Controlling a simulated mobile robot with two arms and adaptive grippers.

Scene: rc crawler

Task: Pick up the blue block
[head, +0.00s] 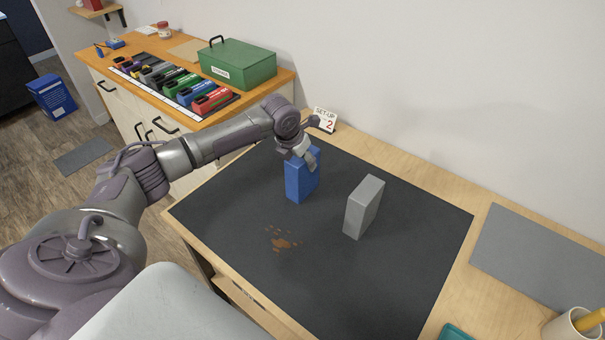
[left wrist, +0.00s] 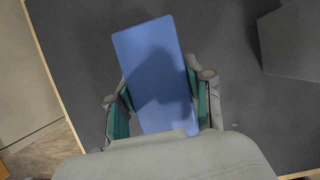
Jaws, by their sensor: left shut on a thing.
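The blue block (head: 297,184) stands upright on the black mat (head: 330,280), toward its back left. My left gripper (head: 303,157) is at the top of the block, coming from above. In the left wrist view the blue block (left wrist: 155,65) lies between the two green-padded fingers of the left gripper (left wrist: 160,108), which is shut on it. In the head view the block's bottom appears to be at the mat; I cannot tell whether it touches. My right gripper is not in view.
A grey block (head: 364,207) stands upright to the right of the blue block, with a gap between. A small sign (head: 324,120) stands behind. Brown stains (head: 282,242) mark the mat. A grey pad (head: 540,255) and a cup (head: 573,328) are at right. The front mat is clear.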

